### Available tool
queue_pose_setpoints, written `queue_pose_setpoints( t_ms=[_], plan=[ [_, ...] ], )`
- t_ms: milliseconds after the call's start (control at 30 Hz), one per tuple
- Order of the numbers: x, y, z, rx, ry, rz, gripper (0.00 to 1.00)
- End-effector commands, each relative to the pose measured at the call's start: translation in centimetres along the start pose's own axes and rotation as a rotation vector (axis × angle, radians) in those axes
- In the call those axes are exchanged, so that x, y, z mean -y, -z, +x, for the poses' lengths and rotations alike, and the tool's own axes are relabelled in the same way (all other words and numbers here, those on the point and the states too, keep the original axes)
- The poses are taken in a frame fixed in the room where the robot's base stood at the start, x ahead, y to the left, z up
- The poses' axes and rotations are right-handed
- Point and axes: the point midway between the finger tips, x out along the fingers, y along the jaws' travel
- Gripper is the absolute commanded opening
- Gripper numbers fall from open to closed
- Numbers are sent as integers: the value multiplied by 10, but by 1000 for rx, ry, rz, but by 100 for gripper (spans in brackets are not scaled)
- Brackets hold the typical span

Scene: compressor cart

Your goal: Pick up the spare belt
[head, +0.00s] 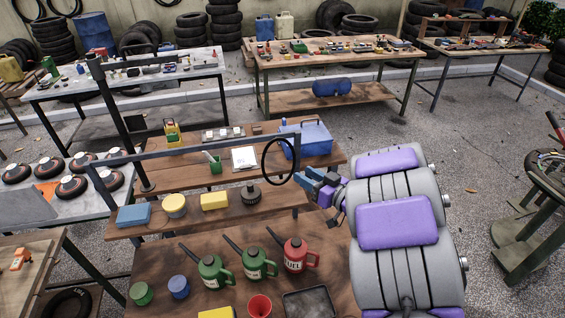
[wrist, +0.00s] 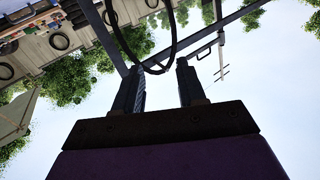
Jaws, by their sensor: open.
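The spare belt (head: 264,161) is a thin black loop hanging from the dark metal rail above the workbench, near the rail's right end. My gripper (head: 302,178) is just right of the belt's lower part in the head view, with its fingers pointing at it. In the wrist view my gripper (wrist: 158,68) has its two fingers apart with nothing gripped. The belt (wrist: 174,35) hangs in there from the top, its lowest curve showing between the fingertips. I cannot tell how deep it sits between them.
Green fuel cans (head: 214,272) and a red one (head: 295,254) stand below. A post (head: 112,105) rises at the left.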

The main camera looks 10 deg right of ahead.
Motion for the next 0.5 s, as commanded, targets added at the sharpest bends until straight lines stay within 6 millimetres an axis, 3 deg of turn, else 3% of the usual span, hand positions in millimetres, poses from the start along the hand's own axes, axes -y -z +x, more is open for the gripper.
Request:
queue_pose_setpoints(
  t_ms=[233, 500],
  plan=[
    [8, 0, 6, -52, 67, 53, 40],
    [6, 2, 54, -54, 67, 55, 40]
  ],
)
